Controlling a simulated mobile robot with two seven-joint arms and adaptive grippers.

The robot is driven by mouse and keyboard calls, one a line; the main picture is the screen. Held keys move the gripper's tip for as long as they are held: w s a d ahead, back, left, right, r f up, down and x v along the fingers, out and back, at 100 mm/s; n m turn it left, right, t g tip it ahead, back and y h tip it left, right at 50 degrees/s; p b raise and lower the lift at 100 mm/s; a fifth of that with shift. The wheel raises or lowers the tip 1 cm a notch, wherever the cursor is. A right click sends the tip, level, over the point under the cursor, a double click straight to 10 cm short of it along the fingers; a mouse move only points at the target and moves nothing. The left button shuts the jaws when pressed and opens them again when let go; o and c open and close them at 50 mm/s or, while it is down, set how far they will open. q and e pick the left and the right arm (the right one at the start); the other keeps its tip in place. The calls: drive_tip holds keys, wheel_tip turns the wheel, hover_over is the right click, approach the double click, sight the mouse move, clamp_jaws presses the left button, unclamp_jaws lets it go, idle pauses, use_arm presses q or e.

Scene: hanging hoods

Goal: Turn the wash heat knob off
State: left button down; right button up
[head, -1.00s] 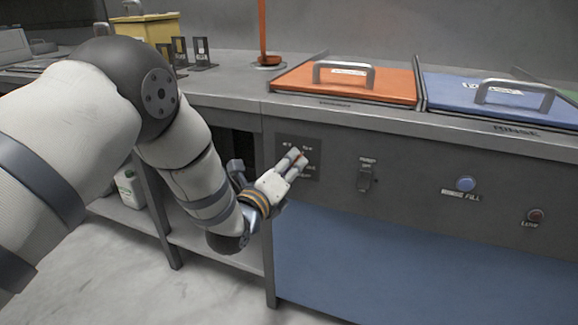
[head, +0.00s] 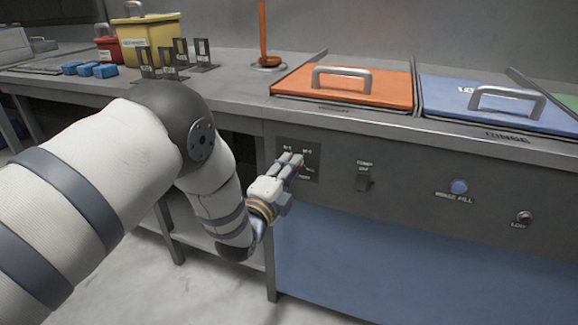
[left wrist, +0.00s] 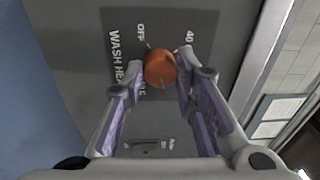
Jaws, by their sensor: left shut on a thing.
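The wash heat knob (left wrist: 160,67) is a round orange knob on a dark label plate, marked "WASH HEAT", "OFF" and "40", in the left wrist view. A small pale mark at its edge lies on the side toward "OFF". In the head view the plate (head: 313,150) is on the grey front panel, and the fingers hide most of the knob. My left gripper (head: 293,161) reaches the plate from the left. In the left wrist view its fingers (left wrist: 164,78) are shut on the knob from both sides. My right gripper is not in view.
Right of the plate are a black switch (head: 364,182), a blue rinse fill button (head: 459,187) and a small lamp (head: 524,217). Above, the counter holds an orange lid (head: 345,92) and a blue lid (head: 490,105) with handles. A yellow bin (head: 150,42) stands at the back left.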

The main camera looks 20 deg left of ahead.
use_arm(q)
drive_tip(key=shift+d+r+m+g+y+p, duration=0.1)
drive_tip(key=shift+m+g+y+p, duration=0.2)
drive_tip(key=shift+m, duration=5)
drive_tip(key=shift+d+r+m+g+y+p, duration=0.15)
drive_tip(key=shift+m+y+p, duration=0.15)
drive_tip(key=shift+m, duration=5)
drive_tip(key=shift+f+m+g+y+p, duration=0.1)
drive_tip(key=shift+m+g+y+p, duration=0.15)
drive_tip(key=shift+m, duration=5.05)
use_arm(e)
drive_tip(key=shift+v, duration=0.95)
use_arm(q)
drive_tip(key=shift+r, duration=0.1)
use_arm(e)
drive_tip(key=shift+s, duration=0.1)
use_arm(q)
drive_tip(key=c, duration=1.3)
unclamp_jaws()
